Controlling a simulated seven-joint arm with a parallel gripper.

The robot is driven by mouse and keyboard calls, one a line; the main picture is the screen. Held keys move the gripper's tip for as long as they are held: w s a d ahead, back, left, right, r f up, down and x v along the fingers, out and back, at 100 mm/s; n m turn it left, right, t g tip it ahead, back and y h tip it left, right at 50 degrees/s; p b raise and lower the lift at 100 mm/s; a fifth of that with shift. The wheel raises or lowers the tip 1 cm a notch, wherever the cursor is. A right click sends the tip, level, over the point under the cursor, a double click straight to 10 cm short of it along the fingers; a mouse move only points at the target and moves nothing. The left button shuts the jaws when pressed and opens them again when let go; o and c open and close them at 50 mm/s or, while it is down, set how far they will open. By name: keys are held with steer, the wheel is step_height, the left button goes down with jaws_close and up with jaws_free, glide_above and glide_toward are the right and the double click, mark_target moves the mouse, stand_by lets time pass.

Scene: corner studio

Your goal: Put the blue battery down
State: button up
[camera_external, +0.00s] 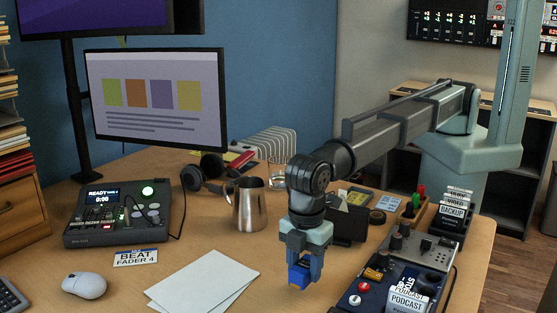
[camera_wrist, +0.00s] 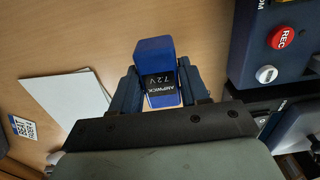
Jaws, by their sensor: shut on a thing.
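The blue battery (camera_external: 299,275) is a small block at the lower end of my gripper (camera_external: 304,268). My gripper points down and is shut on it. In the wrist view the battery (camera_wrist: 156,72) sits between the two fingers of my gripper (camera_wrist: 157,85), with a dark label reading AMPWICK 7.2V. In the external view the battery appears held a little above the wooden desk (camera_external: 270,265); the exact gap is hard to tell. The fingers hide part of its sides.
White paper sheets (camera_external: 203,282) lie left of my gripper. A blue control panel with a red button (camera_external: 364,286) stands close on the right. A metal jug (camera_external: 249,205) and a dark holder (camera_external: 346,222) stand behind. Some bare desk lies between the paper and the panel.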

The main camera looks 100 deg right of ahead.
mark_target(302, 269)
steer(key=shift+f, duration=1.45)
steer(key=shift+f, duration=0.2)
steer(key=o, duration=1.2)
step_height(302, 269, up, 12)
steer(key=shift+r, duration=0.2)
